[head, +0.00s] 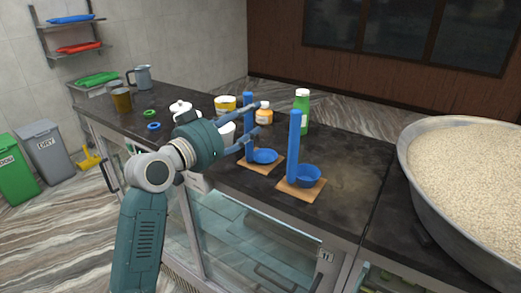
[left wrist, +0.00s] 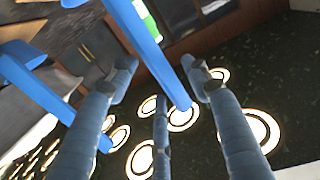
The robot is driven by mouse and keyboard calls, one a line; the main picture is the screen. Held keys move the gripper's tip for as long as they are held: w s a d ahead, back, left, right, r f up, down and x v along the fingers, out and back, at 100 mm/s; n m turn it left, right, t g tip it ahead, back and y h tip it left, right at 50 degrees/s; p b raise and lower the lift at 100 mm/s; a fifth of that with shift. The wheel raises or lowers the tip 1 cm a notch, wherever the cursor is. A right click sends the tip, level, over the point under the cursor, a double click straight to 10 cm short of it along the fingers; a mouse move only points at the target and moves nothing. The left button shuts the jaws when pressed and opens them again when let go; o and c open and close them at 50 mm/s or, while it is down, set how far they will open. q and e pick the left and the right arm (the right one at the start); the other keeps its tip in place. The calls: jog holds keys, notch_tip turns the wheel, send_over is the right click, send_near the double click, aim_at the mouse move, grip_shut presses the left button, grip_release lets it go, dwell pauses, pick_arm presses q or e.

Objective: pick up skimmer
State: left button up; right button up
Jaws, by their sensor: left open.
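Two blue long-handled utensils stand upright on small wooden boards on the dark counter in the head view. The left one, with a shallow round bowl, looks like the skimmer (head: 263,156). The right one has a deeper bowl and looks like a ladle (head: 307,175). My left gripper (head: 260,118) is open, with its fingers at the upper part of the left handle. In the left wrist view, a blue handle (left wrist: 160,60) passes between the open fingers (left wrist: 163,80), with no clear grip on it. My right gripper is not in view.
A green bottle (head: 302,108), an orange-labelled jar (head: 264,114) and a yellow tub (head: 225,103) stand behind the utensils. A white teapot (head: 180,108) is further left. A large pan of grain (head: 409,160) fills the right. Bare counter (head: 350,190) lies between ladle and pan.

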pick_arm(q)
jog(key=shift+x, duration=1.15)
jog(key=shift+s+a, duration=0.1)
jog(key=shift+a, duration=0.05)
jog(key=shift+c, duration=0.5)
jog(key=c, duration=0.5)
grip_shut()
